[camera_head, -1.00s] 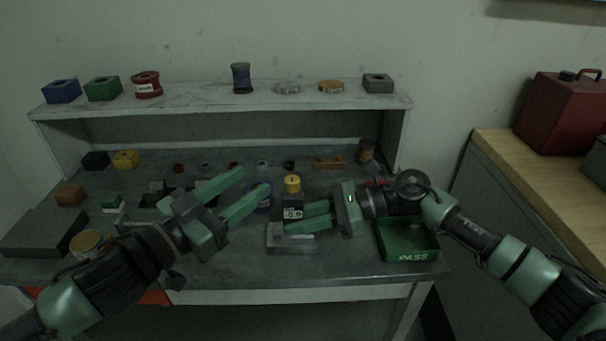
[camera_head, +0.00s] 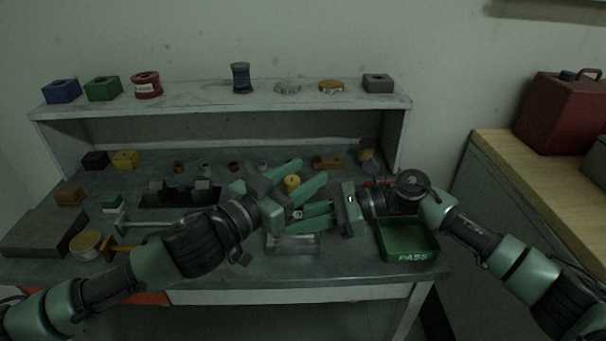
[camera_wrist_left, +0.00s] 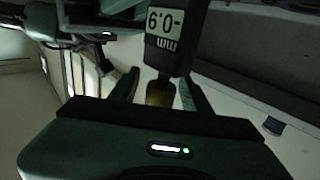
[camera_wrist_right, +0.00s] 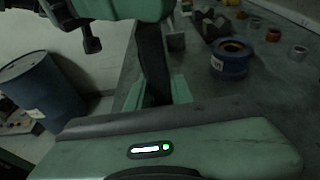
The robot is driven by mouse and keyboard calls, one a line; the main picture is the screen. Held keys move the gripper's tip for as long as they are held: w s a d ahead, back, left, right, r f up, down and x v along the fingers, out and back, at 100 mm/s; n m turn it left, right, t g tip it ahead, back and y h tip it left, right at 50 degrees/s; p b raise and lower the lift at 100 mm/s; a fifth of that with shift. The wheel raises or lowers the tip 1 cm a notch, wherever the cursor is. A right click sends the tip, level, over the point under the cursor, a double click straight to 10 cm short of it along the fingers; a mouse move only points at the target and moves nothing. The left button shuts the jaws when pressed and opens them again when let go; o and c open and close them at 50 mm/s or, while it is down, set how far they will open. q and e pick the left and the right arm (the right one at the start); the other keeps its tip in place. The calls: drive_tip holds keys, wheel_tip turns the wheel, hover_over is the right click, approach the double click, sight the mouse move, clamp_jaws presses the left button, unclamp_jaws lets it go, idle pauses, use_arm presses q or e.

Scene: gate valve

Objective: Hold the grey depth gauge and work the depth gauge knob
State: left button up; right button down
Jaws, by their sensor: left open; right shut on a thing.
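The depth gauge has a dark body (camera_wrist_right: 152,55) with a white display (camera_wrist_left: 164,28), upside down in the left wrist view, and a yellow knob (camera_head: 291,182). My right gripper (camera_head: 299,215) is shut on the gauge body and comes from the right; its fingers also show in the right wrist view (camera_wrist_right: 156,92). My left gripper (camera_head: 308,172) is open, its fingers on either side of the knob. In the left wrist view the knob (camera_wrist_left: 160,93) lies between the spread fingers; I cannot tell whether they touch it. The left fingers partly hide the gauge in the head view.
A light grey block (camera_head: 293,245) lies below the grippers on the bench. A green PASS tray (camera_head: 408,254) stands to the right. A blue roll (camera_wrist_right: 230,60) shows in the right wrist view. Small parts lie along the back and left; a shelf (camera_head: 215,98) stands behind.

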use_arm(q)
clamp_jaws()
drive_tip(key=shift+d+y, duration=0.15)
drive_tip(key=shift+y, duration=0.15)
drive_tip(key=shift+w+a+n+t+y, duration=0.15)
drive_tip(key=shift+a+n+t+y, duration=0.2)
drive_tip(key=shift+n+t+y, duration=0.95)
drive_tip(key=shift+w+a+n+t+y, duration=0.2)
drive_tip(key=shift+a+n+t+y, duration=0.25)
drive_tip(key=shift+n+y, duration=1.7)
drive_tip(key=shift+w+a+n+t+y, duration=0.25)
drive_tip(key=shift+n+t+y, duration=0.65)
drive_tip(key=shift+y, duration=1.55)
drive_tip(key=shift+s+a, duration=0.1)
drive_tip(key=shift+a, duration=0.05)
